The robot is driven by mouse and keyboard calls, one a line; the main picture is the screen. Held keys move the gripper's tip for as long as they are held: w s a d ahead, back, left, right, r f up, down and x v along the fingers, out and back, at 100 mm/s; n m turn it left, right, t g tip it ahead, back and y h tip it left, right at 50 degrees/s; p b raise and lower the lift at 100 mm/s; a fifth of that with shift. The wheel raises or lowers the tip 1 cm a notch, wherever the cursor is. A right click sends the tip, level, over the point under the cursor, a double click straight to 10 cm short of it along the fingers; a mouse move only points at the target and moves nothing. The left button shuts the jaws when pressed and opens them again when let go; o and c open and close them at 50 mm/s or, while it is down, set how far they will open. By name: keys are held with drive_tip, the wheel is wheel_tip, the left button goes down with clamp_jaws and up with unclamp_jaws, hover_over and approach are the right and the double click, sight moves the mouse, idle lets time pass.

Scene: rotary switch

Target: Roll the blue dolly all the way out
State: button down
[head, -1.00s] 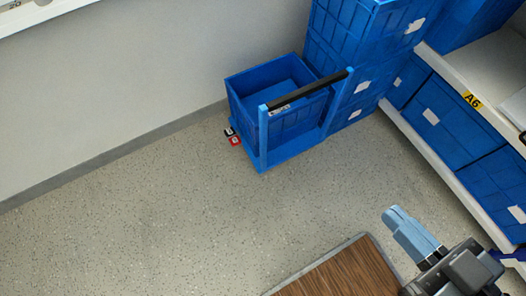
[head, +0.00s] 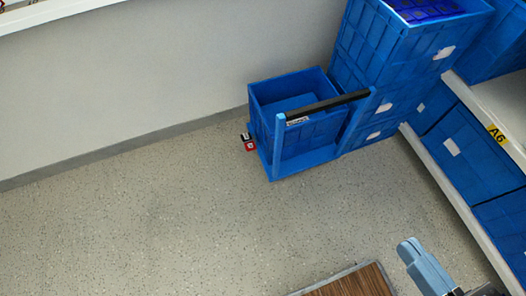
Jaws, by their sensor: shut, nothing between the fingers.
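The blue dolly (head: 279,157) stands on the floor against the wall, with a blue crate (head: 262,103) on it. Its push handle has two blue posts and a black bar (head: 328,105) across the top, on the side facing me.
A stack of blue crates (head: 399,62) stands close at the right of the dolly. A shelf (head: 480,125) with blue crates and a yellow A6 label is at the right. A brown wooden surface (head: 350,284) is at the bottom. The floor (head: 150,225) at left and front is clear.

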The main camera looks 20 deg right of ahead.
sight(281, 136)
idle(0.4)
